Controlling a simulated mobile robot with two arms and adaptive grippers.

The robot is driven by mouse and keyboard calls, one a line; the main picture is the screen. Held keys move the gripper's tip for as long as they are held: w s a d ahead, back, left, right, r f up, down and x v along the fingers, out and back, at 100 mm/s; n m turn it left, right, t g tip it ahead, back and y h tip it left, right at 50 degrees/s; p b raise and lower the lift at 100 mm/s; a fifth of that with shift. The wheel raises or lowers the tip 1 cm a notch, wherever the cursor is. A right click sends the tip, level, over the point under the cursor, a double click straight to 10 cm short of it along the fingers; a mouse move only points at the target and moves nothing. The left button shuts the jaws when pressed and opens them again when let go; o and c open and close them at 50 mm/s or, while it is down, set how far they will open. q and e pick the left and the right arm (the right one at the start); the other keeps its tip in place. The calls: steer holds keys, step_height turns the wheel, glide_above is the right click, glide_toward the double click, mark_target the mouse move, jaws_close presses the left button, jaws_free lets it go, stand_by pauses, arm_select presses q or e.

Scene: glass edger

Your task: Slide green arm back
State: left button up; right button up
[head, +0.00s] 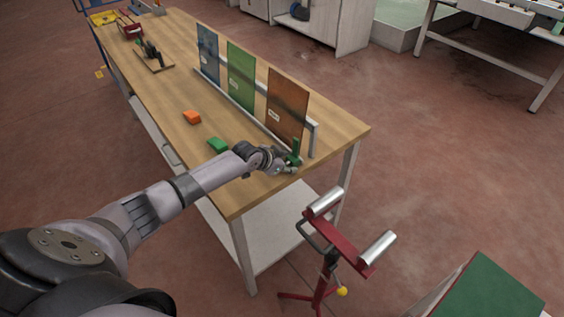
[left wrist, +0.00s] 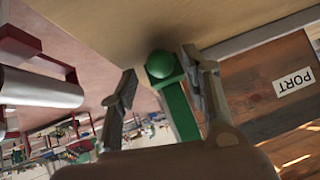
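The green arm (head: 296,147) stands at the near right end of the wooden table, by the end of the panel rack. In the left wrist view the green arm (left wrist: 181,108) is a bar with a round knob. My left gripper (head: 289,165) is at the green arm, low over the table's end. In the left wrist view its fingers (left wrist: 160,66) are spread apart, with the green arm between them. The bar is close beside the right-hand finger; I cannot tell whether they touch. The left-hand finger is clear of it. My right gripper is not in view.
The rack (head: 240,105) holds blue (head: 208,52), green (head: 240,78) and brown (head: 287,105) panels; the brown one is nearest the gripper. Orange (head: 191,117) and green (head: 217,145) blocks lie on the table (head: 165,85). A red roller stand (head: 345,243) stands off the table's end.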

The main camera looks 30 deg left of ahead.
arm_select(q)
steer(key=shift+s+r, duration=0.45)
steer(key=v, duration=1)
steer(key=shift+s+r, duration=0.25)
steer(key=shift+r, duration=0.05)
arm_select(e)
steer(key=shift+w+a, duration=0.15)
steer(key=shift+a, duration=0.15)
arm_select(q)
steer(key=shift+f, duration=0.1)
